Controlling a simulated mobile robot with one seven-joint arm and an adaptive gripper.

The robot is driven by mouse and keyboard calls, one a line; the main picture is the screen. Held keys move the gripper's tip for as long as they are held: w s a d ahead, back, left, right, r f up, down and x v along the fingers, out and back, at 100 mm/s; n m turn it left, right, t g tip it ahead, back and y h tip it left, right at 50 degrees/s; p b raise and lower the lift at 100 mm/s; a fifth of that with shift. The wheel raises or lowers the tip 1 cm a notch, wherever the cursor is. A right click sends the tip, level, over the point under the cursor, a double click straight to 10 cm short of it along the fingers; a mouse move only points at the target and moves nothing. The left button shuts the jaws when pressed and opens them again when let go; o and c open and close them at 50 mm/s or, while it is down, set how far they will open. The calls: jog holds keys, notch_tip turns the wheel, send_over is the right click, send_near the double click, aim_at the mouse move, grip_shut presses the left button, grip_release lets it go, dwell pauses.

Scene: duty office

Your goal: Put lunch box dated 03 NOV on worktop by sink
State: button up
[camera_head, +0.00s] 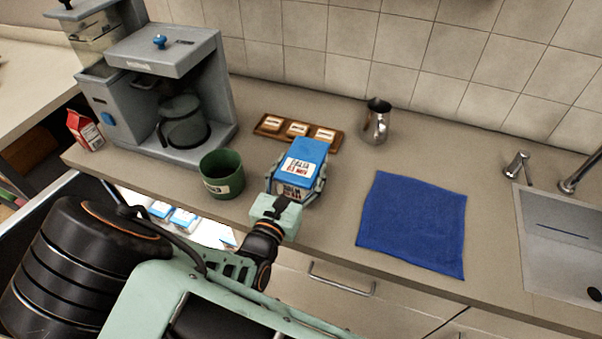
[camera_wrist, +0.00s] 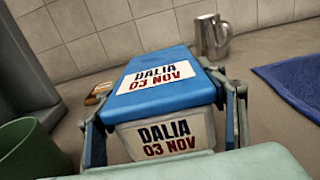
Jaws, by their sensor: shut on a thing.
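The lunch box (camera_head: 304,163) has a blue lid and a pale body. In the wrist view its labels read DALIA 03 NOV, and the box (camera_wrist: 165,82) sits between the fingers. My gripper (camera_head: 297,183) is shut on its sides. In the wrist view the gripper (camera_wrist: 165,140) has one finger along each side of the box. The box is over the worktop (camera_head: 334,220), between the green mug and the blue cloth. I cannot tell whether its base touches the worktop. The sink (camera_head: 565,240) is at the far right.
A green mug (camera_head: 222,174) stands close left of the box. A wooden tray (camera_head: 262,132) and a metal jug (camera_head: 376,122) are behind. A blue cloth (camera_head: 412,222) lies between box and sink. A coffee machine (camera_head: 165,90) stands left. More boxes (camera_head: 182,219) show in an open drawer below.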

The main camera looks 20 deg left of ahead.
jog(key=shift+f, duration=1.2)
jog(key=shift+f, duration=0.15)
jog(key=o, duration=1.5)
jog(key=shift+s, duration=0.1)
jog(key=shift+c, duration=0.2)
